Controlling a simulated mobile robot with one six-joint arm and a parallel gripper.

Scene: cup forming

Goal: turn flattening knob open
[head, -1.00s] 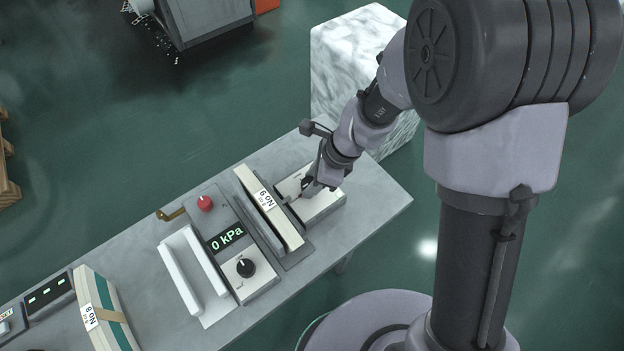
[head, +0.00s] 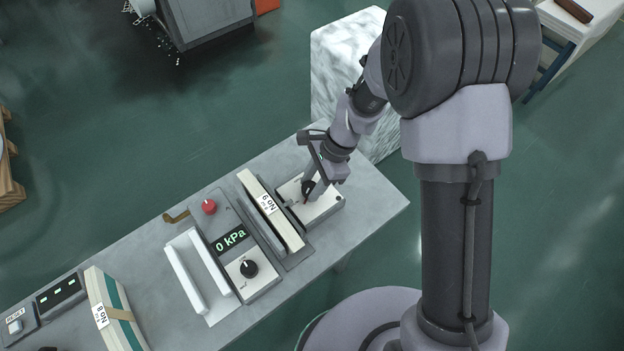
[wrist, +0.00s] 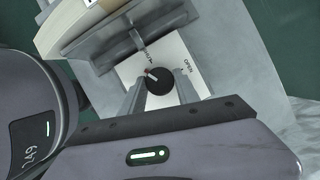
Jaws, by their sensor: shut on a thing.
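The flattening knob (wrist: 160,82) is a round black knob with a red and white pointer, on a white panel (wrist: 140,62). In the wrist view the pointer faces up-left, towards a partly hidden label. The OPEN label (wrist: 188,66) is to the knob's upper right. My gripper (wrist: 160,92) is shut on the knob, with one finger on each side. In the head view my gripper (head: 308,190) is at the knob on the rightmost white box (head: 322,207), and it hides part of the knob.
Further left are a 0 kPa panel with a black knob (head: 249,268), a red button (head: 209,207) and white bars (head: 186,280). The bench's right end (head: 375,200) is clear. A marble block (head: 335,75) stands behind.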

